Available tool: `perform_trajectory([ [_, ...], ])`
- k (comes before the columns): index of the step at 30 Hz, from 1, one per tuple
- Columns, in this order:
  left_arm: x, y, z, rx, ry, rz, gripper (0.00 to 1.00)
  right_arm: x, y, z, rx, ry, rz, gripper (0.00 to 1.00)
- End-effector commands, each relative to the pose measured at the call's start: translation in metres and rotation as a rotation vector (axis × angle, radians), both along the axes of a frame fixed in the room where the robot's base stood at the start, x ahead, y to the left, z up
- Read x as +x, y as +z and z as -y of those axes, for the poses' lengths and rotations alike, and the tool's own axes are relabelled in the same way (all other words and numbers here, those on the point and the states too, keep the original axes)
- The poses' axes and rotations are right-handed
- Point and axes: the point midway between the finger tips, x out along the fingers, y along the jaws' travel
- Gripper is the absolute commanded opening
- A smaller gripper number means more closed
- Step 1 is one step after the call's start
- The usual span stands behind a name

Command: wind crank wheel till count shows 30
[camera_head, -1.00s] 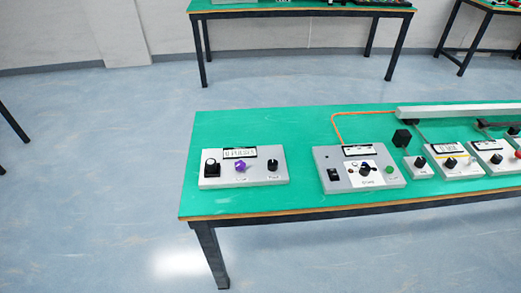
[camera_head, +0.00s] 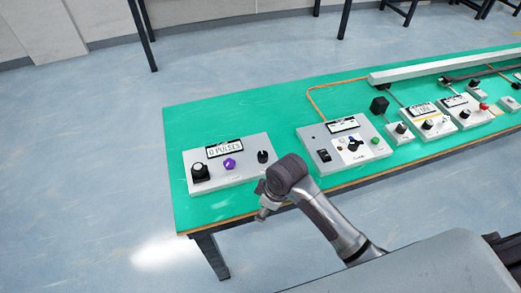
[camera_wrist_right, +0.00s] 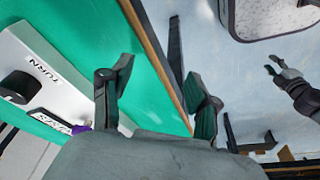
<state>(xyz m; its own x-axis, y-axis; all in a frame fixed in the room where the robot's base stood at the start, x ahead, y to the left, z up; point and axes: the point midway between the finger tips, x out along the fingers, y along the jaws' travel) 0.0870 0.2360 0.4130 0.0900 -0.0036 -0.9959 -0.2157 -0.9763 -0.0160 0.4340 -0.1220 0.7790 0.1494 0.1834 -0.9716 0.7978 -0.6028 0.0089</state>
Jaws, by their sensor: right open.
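A grey control box (camera_head: 232,181) on the green table has a display (camera_head: 225,148) reading "0 PULSES". It carries a black knob or crank wheel (camera_head: 200,172) at left, a purple knob (camera_head: 229,163) in the middle and a black knob (camera_head: 262,156) at right. My right gripper (camera_head: 262,207) is at the table's front edge, apart from the box. In the right wrist view its fingers (camera_wrist_right: 157,75) are open and empty, with a black knob (camera_wrist_right: 18,87) beside the "TURN" label at left. My left gripper (camera_wrist_right: 277,68) shows small over the floor, fingers apart.
A second grey box (camera_head: 340,151) stands to the right, with an orange cable behind it. Several smaller boxes and a long pale conveyor rail (camera_head: 430,69) lie farther right. The green table (camera_head: 205,113) is clear behind the first box.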

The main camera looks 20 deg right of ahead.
Motion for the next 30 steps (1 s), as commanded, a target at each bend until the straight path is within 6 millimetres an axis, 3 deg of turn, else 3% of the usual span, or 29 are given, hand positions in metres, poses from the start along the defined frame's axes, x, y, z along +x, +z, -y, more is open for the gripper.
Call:
perform_trajectory([
  [8, 0.002, 0.002, 0.003, -0.004, 0.003, 0.004, 0.40, 0.060, 0.034, 0.001, -0.070, 0.251, -0.006, 0.61],
  [15, 0.001, 0.003, 0.002, -0.003, 0.005, 0.003, 0.40, 0.132, 0.105, 0.028, -0.183, 0.543, -0.048, 0.61],
  [21, 0.000, 0.004, 0.001, -0.002, 0.005, 0.003, 0.40, 0.160, 0.149, 0.049, -0.225, 0.659, -0.080, 0.61],
  [25, 0.000, 0.004, 0.001, -0.002, 0.005, 0.001, 0.40, 0.163, 0.154, 0.053, -0.231, 0.678, -0.088, 0.61],
  [30, -0.001, 0.007, 0.001, -0.001, 0.005, -0.001, 0.40, 0.163, 0.133, 0.052, -0.229, 0.679, -0.089, 0.61],
])
